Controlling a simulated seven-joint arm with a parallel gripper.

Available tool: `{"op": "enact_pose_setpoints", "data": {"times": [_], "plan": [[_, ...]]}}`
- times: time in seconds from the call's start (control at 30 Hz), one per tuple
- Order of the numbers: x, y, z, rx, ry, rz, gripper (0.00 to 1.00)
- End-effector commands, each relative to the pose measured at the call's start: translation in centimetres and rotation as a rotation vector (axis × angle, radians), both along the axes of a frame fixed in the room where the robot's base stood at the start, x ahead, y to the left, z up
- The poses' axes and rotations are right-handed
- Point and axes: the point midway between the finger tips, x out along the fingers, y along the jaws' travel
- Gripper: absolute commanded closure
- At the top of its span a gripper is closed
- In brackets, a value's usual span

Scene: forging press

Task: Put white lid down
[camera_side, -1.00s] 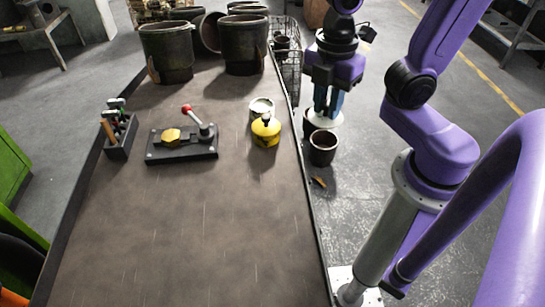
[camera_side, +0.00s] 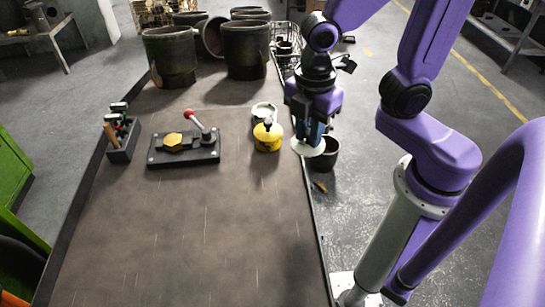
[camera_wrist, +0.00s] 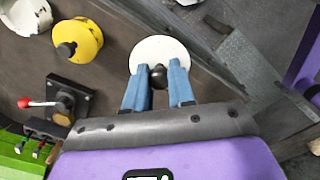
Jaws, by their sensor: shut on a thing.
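My gripper (camera_side: 314,135) points down and is shut on the dark knob of the white lid (camera_side: 309,148). The lid hangs level below the fingers, at the right edge of the table in the side view. In the wrist view the white lid (camera_wrist: 162,52) shows as a disc, with its dark round knob between the blue fingertips of my gripper (camera_wrist: 158,76). How high the lid is above the table edge is hard to tell.
A yellow pot with a dark knob (camera_side: 267,138) stands left of the lid, with a white-topped can (camera_side: 263,112) behind it. A lever fixture (camera_side: 184,147) and a tool holder (camera_side: 121,140) are further left. A dark pot (camera_side: 328,155) is beyond the table edge. The front tabletop (camera_side: 190,235) is clear.

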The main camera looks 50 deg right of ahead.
Motion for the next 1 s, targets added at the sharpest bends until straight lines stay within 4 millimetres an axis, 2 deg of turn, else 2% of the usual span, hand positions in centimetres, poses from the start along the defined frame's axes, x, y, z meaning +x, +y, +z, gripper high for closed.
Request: {"op": "enact_pose_setpoints", "data": {"times": [0.2, 0.5, 0.87, 1.0], "plan": [[2.7, 1.1, -1.6, -0.004, 0.004, -0.003, 1.0], [5.2, 2.2, -4.9, -0.002, 0.002, -0.003, 1.0], [6.6, 2.9, -6.8, -0.001, 0.001, -0.001, 1.0], [6.9, 2.9, -8.3, -0.004, 0.004, -0.001, 1.0]]}}
